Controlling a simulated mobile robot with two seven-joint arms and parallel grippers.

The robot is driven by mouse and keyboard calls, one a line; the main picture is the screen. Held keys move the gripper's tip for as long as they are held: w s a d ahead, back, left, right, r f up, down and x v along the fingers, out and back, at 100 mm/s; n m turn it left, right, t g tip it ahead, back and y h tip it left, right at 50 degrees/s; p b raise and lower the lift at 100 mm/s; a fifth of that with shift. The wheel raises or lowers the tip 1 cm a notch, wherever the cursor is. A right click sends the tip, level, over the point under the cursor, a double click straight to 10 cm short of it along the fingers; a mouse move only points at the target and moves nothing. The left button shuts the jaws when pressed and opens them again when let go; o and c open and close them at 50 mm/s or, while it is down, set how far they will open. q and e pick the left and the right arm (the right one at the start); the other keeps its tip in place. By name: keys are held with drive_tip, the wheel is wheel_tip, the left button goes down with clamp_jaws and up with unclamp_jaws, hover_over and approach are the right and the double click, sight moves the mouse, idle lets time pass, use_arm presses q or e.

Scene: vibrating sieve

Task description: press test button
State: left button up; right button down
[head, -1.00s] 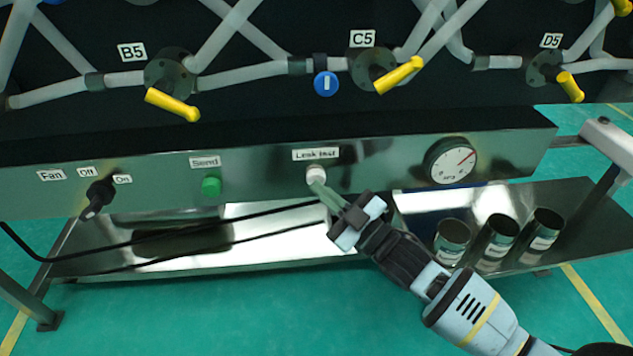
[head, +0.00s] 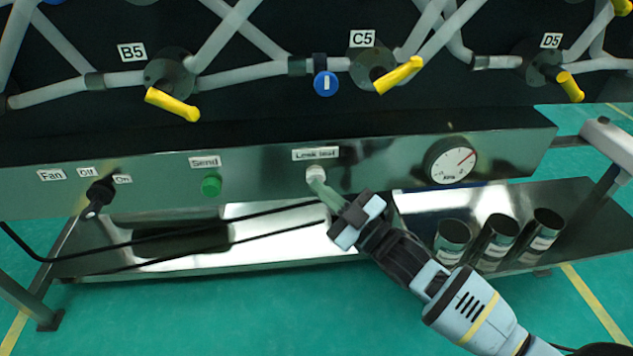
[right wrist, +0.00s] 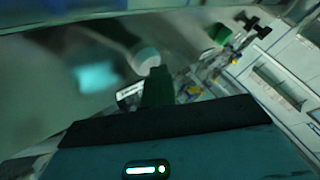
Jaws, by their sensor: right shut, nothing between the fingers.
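The test button is a small white round button (head: 315,173) under the "Leak test" label (head: 316,154) on the metal front panel. In the right wrist view the white button (right wrist: 147,61) sits just beyond the fingertips. My right gripper (head: 322,186) is shut and empty, its fingertips at the lower edge of the button. Whether they touch or press it I cannot tell. The gripper's dark fingers also show in the right wrist view (right wrist: 158,88). My left gripper is not in view.
On the same panel are a green "Send" button (head: 211,186), a black fan switch (head: 99,193) and a round gauge (head: 451,160). Yellow valve handles (head: 399,75) stand above. Several metal cups (head: 498,238) stand on the lower shelf (head: 590,215) at right.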

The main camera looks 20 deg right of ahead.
drive_tip(key=shift+w+d, duration=0.15)
drive_tip(key=shift+w, duration=0.15)
drive_tip(key=shift+r, duration=0.1)
drive_tip(key=shift+s+p, duration=0.2)
drive_tip(key=shift+p, duration=0.15)
drive_tip(key=shift+s, duration=0.15)
drive_tip(key=s+a+p, duration=0.2)
drive_tip(key=s+p, duration=0.1)
drive_tip(key=s, duration=0.2)
drive_tip(key=shift+s+p, duration=0.35)
